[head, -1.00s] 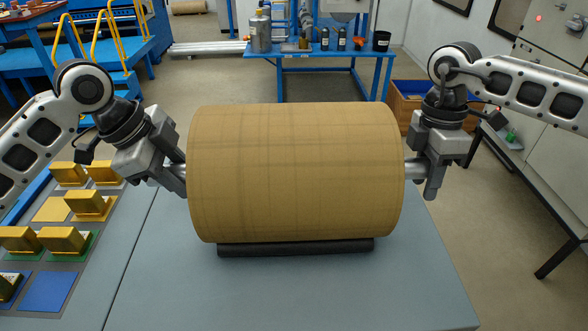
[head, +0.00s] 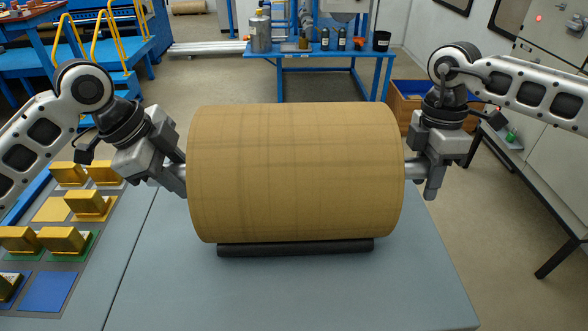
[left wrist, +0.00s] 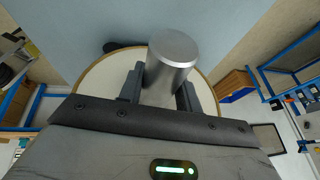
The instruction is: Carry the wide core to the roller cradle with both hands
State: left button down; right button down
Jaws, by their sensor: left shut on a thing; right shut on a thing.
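The wide core (head: 295,170) is a big tan cylinder lying level across the grey table, with a metal shaft stub at each end. Its end face also shows in the left wrist view (left wrist: 100,82). A long black support (head: 295,247) shows under its front edge; I cannot tell whether the core touches it or whether it is the roller cradle. My left gripper (head: 178,178) is shut on the left stub; the stub (left wrist: 172,60) sits between its fingers in the left wrist view. My right gripper (head: 425,170) is shut on the right stub (head: 411,168).
Yellow blocks (head: 88,204) on coloured pads stand at the table's left. The grey tabletop (head: 290,295) is clear in front of the core. Behind are a blue bench (head: 322,50) with bottles, a brown box (head: 405,100) and blue steps with yellow rails. A grey cabinet stands right.

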pick_arm(q)
jog(key=shift+w+r, duration=0.1)
jog(key=shift+r, duration=0.2)
pick_arm(e)
jog(key=shift+w+r, duration=0.1)
jog(key=shift+r, duration=0.2)
